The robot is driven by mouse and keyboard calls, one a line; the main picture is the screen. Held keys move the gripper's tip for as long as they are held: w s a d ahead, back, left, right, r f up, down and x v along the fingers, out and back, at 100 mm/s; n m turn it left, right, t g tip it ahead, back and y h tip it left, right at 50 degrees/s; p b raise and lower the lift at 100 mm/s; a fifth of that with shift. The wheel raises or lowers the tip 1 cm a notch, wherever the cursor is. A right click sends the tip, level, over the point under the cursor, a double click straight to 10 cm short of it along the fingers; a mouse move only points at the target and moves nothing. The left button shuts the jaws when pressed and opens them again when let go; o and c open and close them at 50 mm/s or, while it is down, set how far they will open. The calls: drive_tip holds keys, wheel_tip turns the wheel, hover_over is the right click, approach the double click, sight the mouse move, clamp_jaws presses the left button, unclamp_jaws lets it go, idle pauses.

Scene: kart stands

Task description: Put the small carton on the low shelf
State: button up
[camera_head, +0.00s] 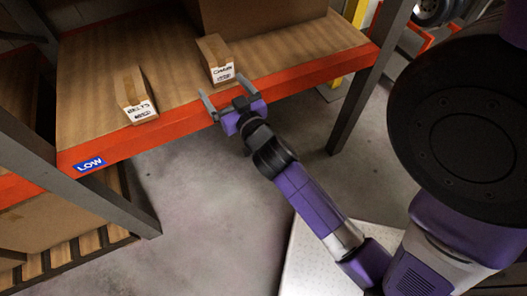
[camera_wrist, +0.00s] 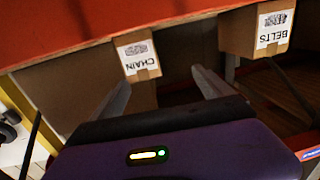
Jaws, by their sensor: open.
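The low shelf has a wooden deck (camera_head: 175,70) and an orange front beam (camera_head: 120,152) with a blue LOW label. A small brown carton labelled CHAIN (camera_head: 211,48) stands upright on it, near the front edge. A second small carton labelled BELTS (camera_head: 129,86) stands to its left on the same deck. My gripper (camera_head: 223,88) is open and empty at the front beam, its fingers pointing toward the CHAIN carton. In the wrist view my gripper (camera_wrist: 160,76) has the CHAIN carton (camera_wrist: 144,93) between and beyond its fingers; contact cannot be told. The BELTS carton (camera_wrist: 236,33) is off to the right there.
A large brown box (camera_head: 255,14) stands behind the CHAIN carton on the shelf. Grey rack posts (camera_head: 368,75) rise at the sides. A wooden pallet-like structure (camera_head: 95,225) lies below. Bare deck lies between the two cartons, and the floor in front is clear.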

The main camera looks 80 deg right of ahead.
drive_tip(key=s+a+f+n+t+y, duration=0.1)
drive_tip(key=s+a+n+y, duration=0.1)
drive_tip(key=a, duration=0.4)
drive_tip(key=s+a+f+n+t+y, duration=0.1)
drive_tip(key=s+a+y, duration=0.15)
drive_tip(key=a, duration=0.45)
drive_tip(key=s+a+f+n+y, duration=0.2)
drive_tip(key=a, duration=0.4)
drive_tip(key=s+a+r+n+y, duration=0.3)
drive_tip(key=s+a, duration=0.5)
drive_tip(key=s, duration=0.4)
drive_tip(key=r+y, duration=0.1)
drive_tip(key=y, duration=0.1)
drive_tip(key=shift+a+r+n+y, duration=0.2)
drive_tip(key=shift+a+n+y, duration=0.15)
drive_tip(key=shift+a+n, duration=0.05)
drive_tip(key=shift+r+p, duration=0.95)
drive_tip(key=shift+p, duration=0.05)
